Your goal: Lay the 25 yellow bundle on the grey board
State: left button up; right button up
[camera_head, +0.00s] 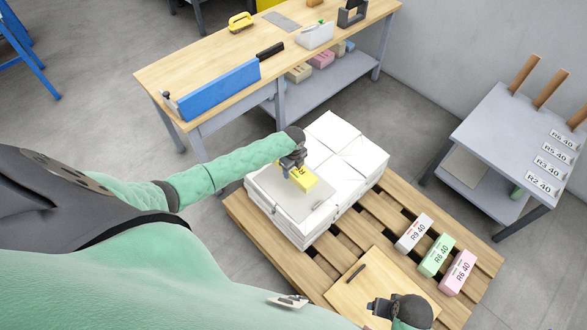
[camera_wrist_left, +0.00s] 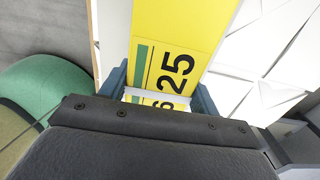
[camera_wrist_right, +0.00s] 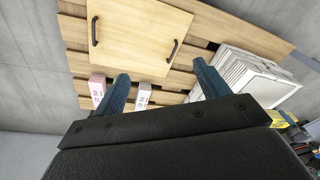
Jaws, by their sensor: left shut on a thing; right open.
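The yellow bundle (camera_head: 304,181) is in my left gripper (camera_head: 293,164), over the near left part of the white stack on the pallet. In the left wrist view the yellow bundle (camera_wrist_left: 178,45) lies between the fingers and reads 25. A light grey board (camera_head: 277,194) lies on the stack under and beside it; I cannot tell whether the bundle touches it. Another flat grey piece (camera_head: 281,22) lies on the workbench. My right gripper (camera_head: 380,309) is low at the front right, by the wooden lid; in the right wrist view its fingers (camera_wrist_right: 163,85) are apart and empty.
The white stack (camera_head: 345,150) stands on a wooden pallet (camera_head: 390,225). White (camera_head: 414,233), green (camera_head: 437,256) and pink (camera_head: 459,272) bundles lie at its right. A handled wooden lid (camera_head: 345,290) is in front. A workbench (camera_head: 180,65) and a grey stand (camera_head: 500,130) are beyond.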

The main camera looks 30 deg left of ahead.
pick_arm(q)
jog(key=shift+f, duration=0.25)
jog(key=shift+a+f+b, duration=0.1)
jog(key=shift+f+b, duration=0.35)
jog(key=shift+f, duration=0.5)
jog(key=shift+f+b, duration=0.15)
jog(key=shift+b, duration=0.2)
jog(key=shift+f, duration=0.5)
jog(key=shift+f+b, duration=0.45)
jog(key=shift+b, duration=0.05)
jog(key=shift+f, duration=0.15)
jog(key=shift+f+b, duration=0.5)
jog(key=shift+f, duration=0.6)
jog(key=shift+f+b, duration=0.25)
jog(key=shift+b, duration=0.15)
pick_arm(e)
notch_tip(320, 180, up, 10)
jog(key=s+a, duration=0.1)
jog(key=shift+s+a+f+t+y, duration=0.2)
jog(key=shift+s+a+t+y, duration=0.05)
jog(key=shift+t+y, duration=0.05)
